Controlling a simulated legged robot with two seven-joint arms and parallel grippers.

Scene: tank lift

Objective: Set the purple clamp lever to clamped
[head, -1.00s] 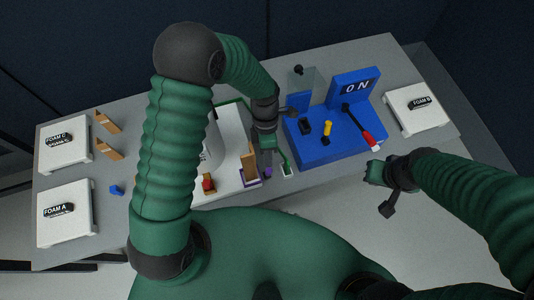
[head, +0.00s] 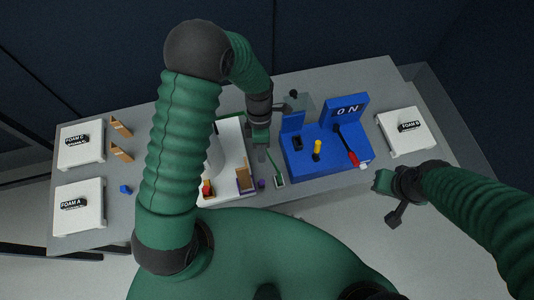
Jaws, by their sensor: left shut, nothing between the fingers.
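A small purple part (head: 261,183) sits at the right front of the white board (head: 232,201), on the grey table. A second purple patch (head: 246,190) shows at the foot of a brown upright block (head: 244,177). I cannot tell which of these is the clamp lever, or its setting. My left gripper (head: 261,155) points down over the right edge of the board, just behind the purple parts and apart from them. It is shut and empty. My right gripper (head: 381,182) hangs in front of the table at the right, away from the board; its jaws are unclear.
A blue panel box (head: 308,162) with a yellow knob (head: 317,147) and a red-tipped lever (head: 352,158) stands right of the board. A green strip (head: 275,165) lies between them. White foam boxes stand at the left (head: 80,208) and right (head: 404,143). My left arm hides part of the board.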

